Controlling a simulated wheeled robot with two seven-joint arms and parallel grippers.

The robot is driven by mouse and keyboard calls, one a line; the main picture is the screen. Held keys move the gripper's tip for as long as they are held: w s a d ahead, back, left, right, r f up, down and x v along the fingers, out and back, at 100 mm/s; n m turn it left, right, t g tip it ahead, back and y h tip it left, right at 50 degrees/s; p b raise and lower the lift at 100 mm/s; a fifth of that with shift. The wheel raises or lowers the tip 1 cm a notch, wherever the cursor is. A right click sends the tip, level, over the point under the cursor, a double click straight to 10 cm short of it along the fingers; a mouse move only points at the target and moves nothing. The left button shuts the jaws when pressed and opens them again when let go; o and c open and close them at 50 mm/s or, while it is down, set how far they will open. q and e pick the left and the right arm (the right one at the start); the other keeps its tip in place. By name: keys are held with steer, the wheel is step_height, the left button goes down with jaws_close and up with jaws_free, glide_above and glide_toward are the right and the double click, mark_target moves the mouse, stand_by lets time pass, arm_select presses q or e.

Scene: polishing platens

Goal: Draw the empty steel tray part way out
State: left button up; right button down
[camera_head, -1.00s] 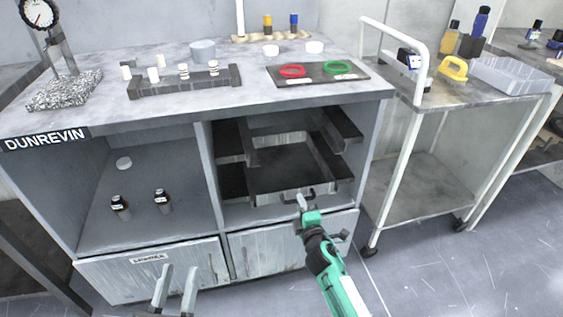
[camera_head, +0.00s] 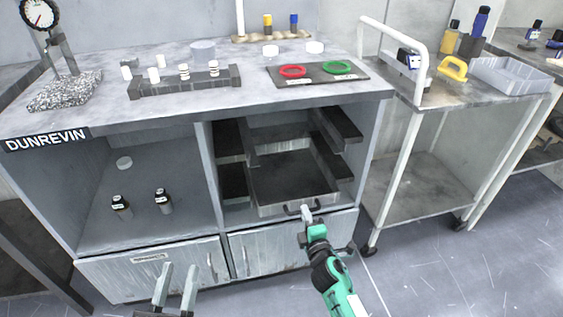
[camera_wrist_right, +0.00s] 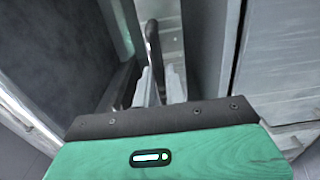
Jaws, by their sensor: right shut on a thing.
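The empty steel tray (camera_head: 290,180) sits in the right-hand bay of the cabinet, with its front part drawn forward. Its inside is bare. A dark bar handle (camera_head: 291,209) is on its front wall, and in the right wrist view the handle (camera_wrist_right: 152,50) stands between my fingers. My right gripper (camera_head: 306,212) is shut on this handle; it also shows in the right wrist view (camera_wrist_right: 160,86). My left gripper (camera_head: 175,284) is open and empty, low in front of the left drawer. The tray's rear is partly shaded under the upper shelf rails.
Above the tray, dark side rails (camera_head: 338,128) frame the bay. Below it is a closed drawer front (camera_head: 285,245). Two dark bottles (camera_head: 163,200) and a white puck stand in the left bay. A white trolley (camera_head: 415,195) stands to the right; floor in front is clear.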

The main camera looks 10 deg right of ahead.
steer(key=shift+s, duration=2.05)
steer(key=c, duration=1.4)
jaws_free()
steer(key=shift+d, duration=0.1)
steer(key=shift+o, duration=0.2)
steer(key=shift+f, duration=0.15)
